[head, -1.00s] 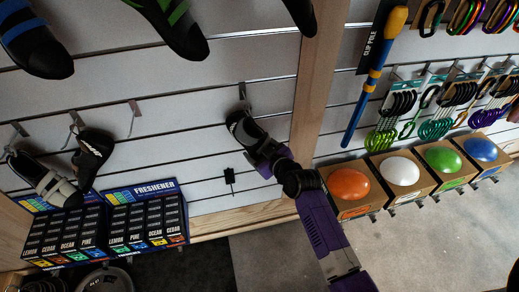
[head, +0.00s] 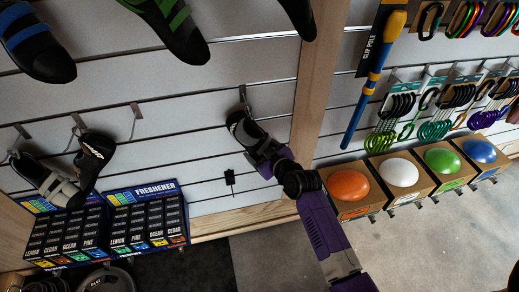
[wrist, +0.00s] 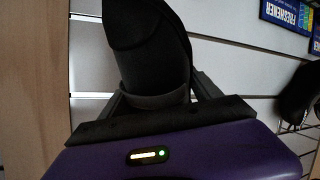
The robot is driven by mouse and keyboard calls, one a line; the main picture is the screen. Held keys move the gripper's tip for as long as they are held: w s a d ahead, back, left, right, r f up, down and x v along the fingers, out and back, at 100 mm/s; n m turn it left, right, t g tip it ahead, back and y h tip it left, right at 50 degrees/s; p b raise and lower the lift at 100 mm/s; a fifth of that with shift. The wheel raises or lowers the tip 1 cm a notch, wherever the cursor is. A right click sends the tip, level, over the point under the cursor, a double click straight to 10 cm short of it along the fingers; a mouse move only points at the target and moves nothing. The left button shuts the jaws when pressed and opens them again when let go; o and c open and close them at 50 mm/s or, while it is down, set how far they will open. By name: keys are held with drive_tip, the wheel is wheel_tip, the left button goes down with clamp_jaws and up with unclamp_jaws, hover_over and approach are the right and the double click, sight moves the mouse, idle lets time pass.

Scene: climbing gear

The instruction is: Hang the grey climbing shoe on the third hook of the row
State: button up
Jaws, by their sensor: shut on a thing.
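My gripper (head: 262,152) is shut on a dark grey climbing shoe (head: 242,127), held just below the rightmost hook (head: 243,94) of the lower row. I cannot tell whether the shoe's loop is on that hook. In the wrist view the shoe (wrist: 150,45) stands up between the two fingers and hides what is behind it. The third hook (head: 135,110) from the left is bare, to the left of my gripper. The second hook (head: 78,122) bears a black shoe (head: 92,160). The first hook (head: 21,132) bears a light grey and black shoe (head: 50,182).
Freshener boxes (head: 110,225) stand below the left hooks. Larger shoes (head: 180,25) hang above. A wooden post (head: 312,85) is right of my gripper, with a clip pole (head: 372,80) and boxed coloured balls (head: 350,185) beyond. The slatted wall between the third and rightmost hooks is clear.

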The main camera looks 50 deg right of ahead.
sight(262, 156)
drive_tip(key=shift+s+a, duration=0.1)
drive_tip(key=shift+s, duration=0.05)
drive_tip(key=shift+s+a+r+p, duration=0.1)
drive_tip(key=shift+s+a+p, duration=0.15)
drive_tip(key=shift+s+a, duration=0.35)
drive_tip(key=shift+s+a+r+p, duration=0.1)
drive_tip(key=shift+s+a+p, duration=0.2)
drive_tip(key=shift+s, duration=0.45)
drive_tip(key=shift+s+a, duration=0.5)
drive_tip(key=shift+s, duration=0.2)
drive_tip(key=shift+s+a, duration=0.45)
drive_tip(key=shift+s, duration=0.25)
drive_tip(key=shift+p, duration=0.3)
